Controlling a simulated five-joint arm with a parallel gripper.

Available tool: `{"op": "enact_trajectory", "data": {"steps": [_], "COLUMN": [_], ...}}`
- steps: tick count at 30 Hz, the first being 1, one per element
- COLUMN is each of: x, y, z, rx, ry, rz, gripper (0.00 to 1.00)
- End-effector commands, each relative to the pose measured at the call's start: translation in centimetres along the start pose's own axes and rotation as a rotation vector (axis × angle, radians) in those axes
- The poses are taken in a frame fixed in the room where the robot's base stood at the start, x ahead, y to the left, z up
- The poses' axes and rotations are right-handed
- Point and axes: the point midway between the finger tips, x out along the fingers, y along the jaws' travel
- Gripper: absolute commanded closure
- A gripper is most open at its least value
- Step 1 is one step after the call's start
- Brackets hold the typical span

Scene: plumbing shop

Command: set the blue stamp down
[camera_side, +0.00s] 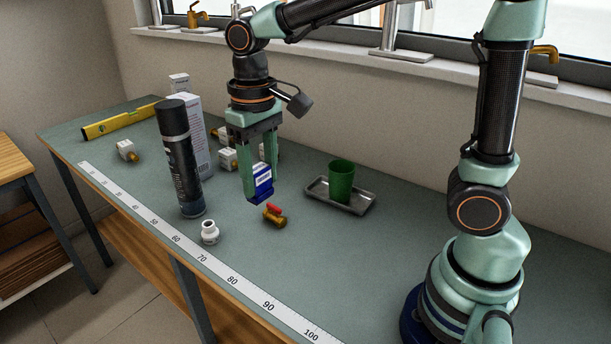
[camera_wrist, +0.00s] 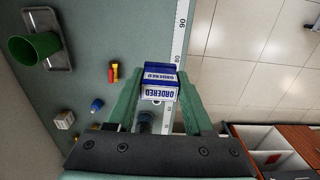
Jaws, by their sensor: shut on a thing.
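The blue stamp (camera_side: 263,182) is a small blue and white block. My gripper (camera_side: 260,180) points down and is shut on it, one finger on each side. The stamp appears to hang above the bench, but the gap under it is hard to judge. In the wrist view the stamp (camera_wrist: 159,82) sits between the fingertips of my gripper (camera_wrist: 158,90), with the word ORDERED showing on its faces.
A brass valve with a red handle (camera_side: 274,215) lies close by, right of the stamp. A white fitting (camera_side: 210,232) and a black spray can (camera_side: 181,160) stand to the left. A green cup (camera_side: 341,181) stands on a metal tray (camera_side: 357,207). A measuring strip (camera_side: 233,281) runs along the front edge.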

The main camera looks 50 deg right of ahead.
Motion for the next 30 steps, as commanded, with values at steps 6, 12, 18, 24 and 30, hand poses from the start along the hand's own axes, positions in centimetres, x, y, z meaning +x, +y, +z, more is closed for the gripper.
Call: {"op": "enact_trajectory", "data": {"steps": [6,12,18,24,30], "x": [3.3,8.3,13.0,15.8,17.4], "y": [-0.4,-0.3,-0.3,-0.3,-0.3], "z": [0.3,0.3,0.3,0.2,0.3], "rx": [-0.019,-0.017,-0.016,-0.015,-0.015], "ry": [-0.007,-0.009,-0.008,-0.003,-0.005], "rz": [0.002,0.002,0.002,0.001,0.001], "gripper": [1.00,1.00,1.00,1.00,1.00]}}
